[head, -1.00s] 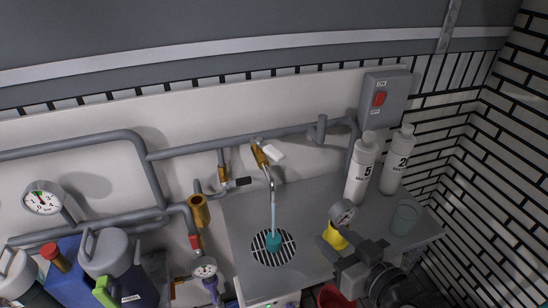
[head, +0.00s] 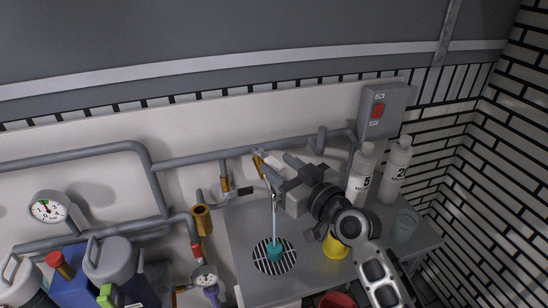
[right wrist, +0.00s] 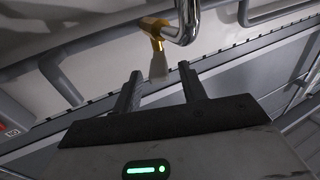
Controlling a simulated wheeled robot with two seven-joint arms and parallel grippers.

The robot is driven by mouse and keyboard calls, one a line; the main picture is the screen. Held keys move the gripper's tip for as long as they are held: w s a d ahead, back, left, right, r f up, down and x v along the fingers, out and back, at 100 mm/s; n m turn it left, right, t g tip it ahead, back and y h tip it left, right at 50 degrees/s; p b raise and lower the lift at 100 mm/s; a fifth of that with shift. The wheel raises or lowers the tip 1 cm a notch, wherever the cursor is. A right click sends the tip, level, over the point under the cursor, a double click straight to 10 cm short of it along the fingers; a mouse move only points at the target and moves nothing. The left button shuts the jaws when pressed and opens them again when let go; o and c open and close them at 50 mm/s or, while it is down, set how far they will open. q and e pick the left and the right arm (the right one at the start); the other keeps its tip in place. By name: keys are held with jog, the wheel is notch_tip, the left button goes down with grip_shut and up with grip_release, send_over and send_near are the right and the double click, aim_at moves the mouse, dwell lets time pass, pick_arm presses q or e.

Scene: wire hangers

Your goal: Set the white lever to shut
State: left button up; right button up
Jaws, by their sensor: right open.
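The white lever (right wrist: 158,66) sits on a brass valve (right wrist: 154,27) above the chrome spout (right wrist: 185,25). In the right wrist view it shows in the gap between the fingertips of my right gripper (right wrist: 160,74). In the head view my right gripper (head: 284,172) is up at the tap, beside the brass valve (head: 259,163), and hides most or all of the lever. Its jaws are open; I cannot tell whether a finger touches the lever. A pale stream (head: 275,222) runs from the spout to the round drain grate (head: 288,262). My left gripper is out of view.
Two white bottles (head: 362,172) (head: 395,172) stand right of my right arm. A grey switch box (head: 384,105) is above them. A glass (head: 405,224) and a yellow item (head: 335,246) are on the counter. Grey pipes (head: 100,155) line the wall.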

aim_at(270, 160)
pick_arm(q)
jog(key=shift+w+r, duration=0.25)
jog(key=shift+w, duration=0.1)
pick_arm(e)
jog(key=shift+x, duration=1.45)
